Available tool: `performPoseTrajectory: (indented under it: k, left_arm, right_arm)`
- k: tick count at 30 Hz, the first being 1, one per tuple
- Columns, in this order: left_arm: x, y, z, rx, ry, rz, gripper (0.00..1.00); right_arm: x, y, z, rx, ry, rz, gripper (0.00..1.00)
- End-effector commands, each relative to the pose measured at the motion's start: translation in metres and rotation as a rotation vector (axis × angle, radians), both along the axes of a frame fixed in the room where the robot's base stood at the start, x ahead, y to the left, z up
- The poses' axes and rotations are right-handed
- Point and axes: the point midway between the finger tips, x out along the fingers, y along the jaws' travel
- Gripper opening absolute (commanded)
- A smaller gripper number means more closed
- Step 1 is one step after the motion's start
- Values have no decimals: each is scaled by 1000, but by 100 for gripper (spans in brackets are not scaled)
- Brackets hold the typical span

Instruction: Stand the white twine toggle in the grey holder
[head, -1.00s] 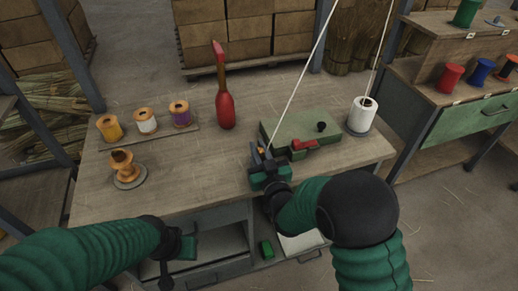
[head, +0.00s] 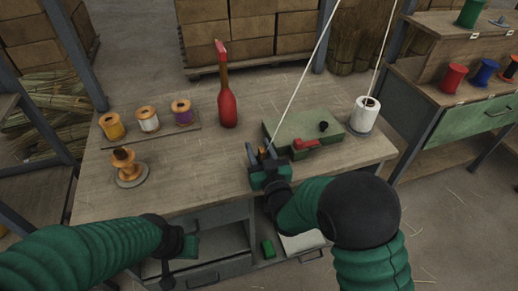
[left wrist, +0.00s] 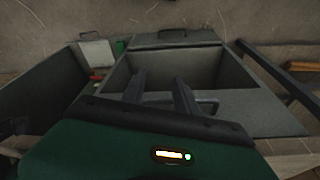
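My right gripper (head: 262,152) is over the front of the workbench, left of the red handle. Its two grey fingers stand apart. A small orange-brown piece (head: 262,151), seemingly the toggle, shows between them, and white twine (head: 296,90) runs down to this spot. The gripper hides its lower part. I cannot pick out the grey holder there, nor tell whether the toggle stands in it. My left gripper (head: 182,262) is low before the bench's front edge. In the left wrist view its fingers (left wrist: 158,88) are apart with nothing between them, above an open grey drawer.
A green box (head: 300,128) with a black knob and a red handle (head: 307,144) is behind my right gripper. A white twine spool (head: 364,113) stands right. A red bottle-shaped handle (head: 227,108), several thread spools (head: 148,119) and an orange spool (head: 127,167) are left.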

Motion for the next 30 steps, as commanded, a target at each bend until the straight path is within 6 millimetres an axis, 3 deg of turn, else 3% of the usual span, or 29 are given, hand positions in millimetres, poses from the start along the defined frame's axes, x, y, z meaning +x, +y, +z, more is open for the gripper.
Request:
performPoseTrajectory:
  k: [5, 15, 16, 18, 24, 30]
  left_arm:
    - [0, 0, 2, 0, 0, 0, 36]
    - [0, 0, 7, 0, 0, 0, 36]
    - [0, 0, 11, 0, 1, 0, 36]
    - [0, 0, 43, 0, 1, 0, 36]
    - [0, 0, 90, 0, -1, 0, 36]
    - [0, 0, 105, 0, 0, 0, 36]
  right_arm:
    - [-14, -5, 0, -1, 3, 0, 39]
    - [-104, -34, -1, -2, 5, 1, 39]
    - [-111, -36, 1, -2, 4, 1, 39]
    - [-112, -36, 10, -4, 10, 0, 39]
    - [-128, -42, 9, -3, 10, 0, 39]
    - [-154, -50, 1, -2, 7, 0, 39]
